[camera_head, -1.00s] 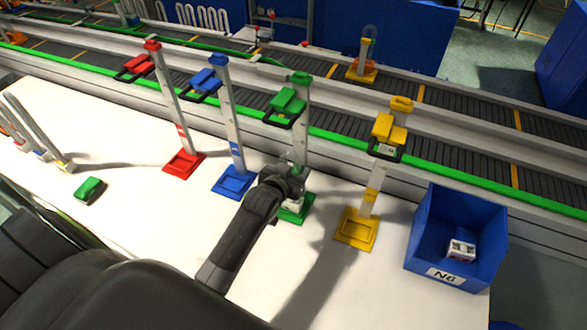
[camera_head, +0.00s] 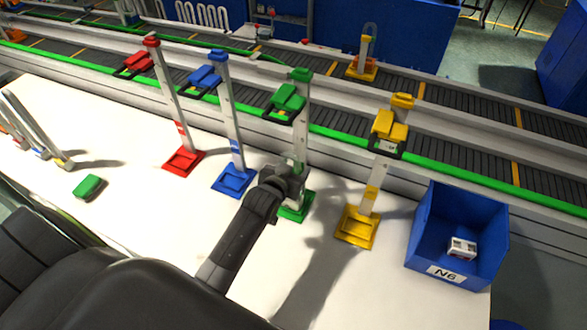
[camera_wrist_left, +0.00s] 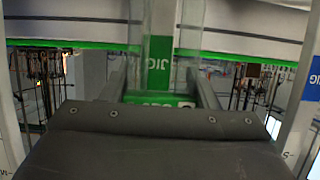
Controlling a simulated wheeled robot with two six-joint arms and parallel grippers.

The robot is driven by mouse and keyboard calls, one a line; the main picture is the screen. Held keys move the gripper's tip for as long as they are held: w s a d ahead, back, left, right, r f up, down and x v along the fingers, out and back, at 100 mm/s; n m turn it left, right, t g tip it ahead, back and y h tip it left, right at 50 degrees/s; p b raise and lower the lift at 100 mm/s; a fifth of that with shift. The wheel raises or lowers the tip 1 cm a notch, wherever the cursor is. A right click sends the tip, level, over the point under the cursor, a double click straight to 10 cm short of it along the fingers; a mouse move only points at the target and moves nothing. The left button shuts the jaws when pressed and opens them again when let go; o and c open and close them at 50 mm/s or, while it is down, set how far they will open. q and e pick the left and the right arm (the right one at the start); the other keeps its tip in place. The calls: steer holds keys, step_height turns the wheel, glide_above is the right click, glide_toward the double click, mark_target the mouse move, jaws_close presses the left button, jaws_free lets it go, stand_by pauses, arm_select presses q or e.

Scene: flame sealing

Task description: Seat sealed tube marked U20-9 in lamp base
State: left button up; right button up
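The green stand has a green clamp head (camera_head: 288,99), a pale upright with a green mark, and a green base (camera_head: 297,207) on the white table. My left gripper (camera_head: 290,178) is low at this upright, just above the base; the wrist hides part of it. In the left wrist view, the fingers (camera_wrist_left: 158,80) are spread on either side of the green-marked upright (camera_wrist_left: 158,60), with gaps visible. Lettering on the green parts is upside down and I cannot read a full tube mark. I cannot tell a separate tube from the upright. My right gripper is not in view.
Red (camera_head: 184,161), blue (camera_head: 234,180) and yellow (camera_head: 357,227) stand bases flank the green one. A blue bin marked N6 (camera_head: 425,250) is at right. A green block (camera_head: 88,187) and leaning tubes (camera_head: 35,130) are at left. A conveyor (camera_head: 450,130) runs behind.

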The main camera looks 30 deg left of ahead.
arm_select(q)
steer(key=o, duration=0.6)
steer(key=shift+c, duration=0.2)
steer(key=a+b+v, duration=0.1)
steer(key=b+v, duration=0.1)
steer(key=v, duration=1.5)
steer(key=shift+s+d+b, duration=0.25)
steer(key=shift+d+b, duration=0.05)
steer(key=shift+d, duration=0.15)
